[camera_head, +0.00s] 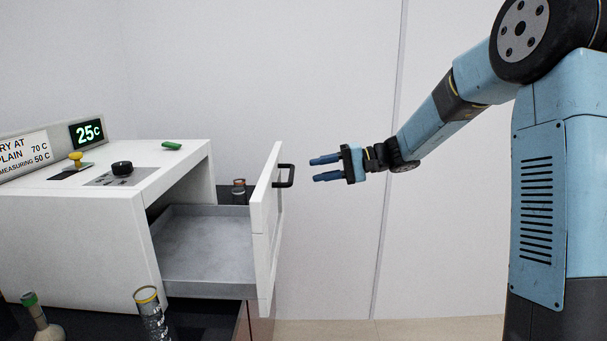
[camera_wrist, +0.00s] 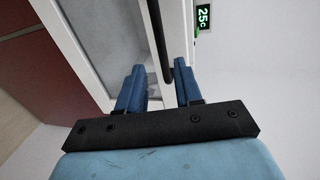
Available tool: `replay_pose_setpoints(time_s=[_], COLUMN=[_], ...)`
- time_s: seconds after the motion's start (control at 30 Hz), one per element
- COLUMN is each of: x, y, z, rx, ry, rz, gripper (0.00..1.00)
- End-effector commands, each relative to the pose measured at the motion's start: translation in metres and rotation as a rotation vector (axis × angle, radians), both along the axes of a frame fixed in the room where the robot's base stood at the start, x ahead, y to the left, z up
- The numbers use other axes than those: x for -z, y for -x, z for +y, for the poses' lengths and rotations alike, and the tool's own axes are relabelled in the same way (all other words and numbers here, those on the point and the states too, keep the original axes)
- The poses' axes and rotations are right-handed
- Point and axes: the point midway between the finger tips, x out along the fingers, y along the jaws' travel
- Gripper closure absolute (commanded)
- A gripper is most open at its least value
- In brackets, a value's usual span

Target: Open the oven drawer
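The oven (camera_head: 80,235) is a white box on a dark bench at the left in the head view. Its drawer (camera_head: 205,255) is pulled out to the right, showing an empty grey tray inside. The white drawer front (camera_head: 265,225) carries a black handle (camera_head: 286,175). My gripper (camera_head: 328,168) is to the right of the handle, apart from it, with its two blue fingers spread and nothing between them. In the wrist view the open fingers (camera_wrist: 160,88) point toward the dark handle bar (camera_wrist: 158,45) and the drawer front.
On the oven top are a black knob (camera_head: 122,168), a yellow knob (camera_head: 76,157) and a green object (camera_head: 172,145). A display (camera_head: 87,132) reads 25C. A glass cylinder (camera_head: 152,315) and a green-stoppered flask (camera_head: 42,318) stand in front.

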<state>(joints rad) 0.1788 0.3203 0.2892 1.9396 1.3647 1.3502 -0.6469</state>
Motion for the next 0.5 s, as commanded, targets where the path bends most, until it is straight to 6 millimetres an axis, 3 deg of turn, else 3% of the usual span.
replay_pose_setpoints(time_s=[0.2,0.5], x=[-0.007,-0.011], y=[-0.002,-0.003], z=[-0.036,-0.055], rx=[0.002,0.0], ry=[0.001,0.001], rz=[0.0,0.0], gripper=[0.65,0.65])
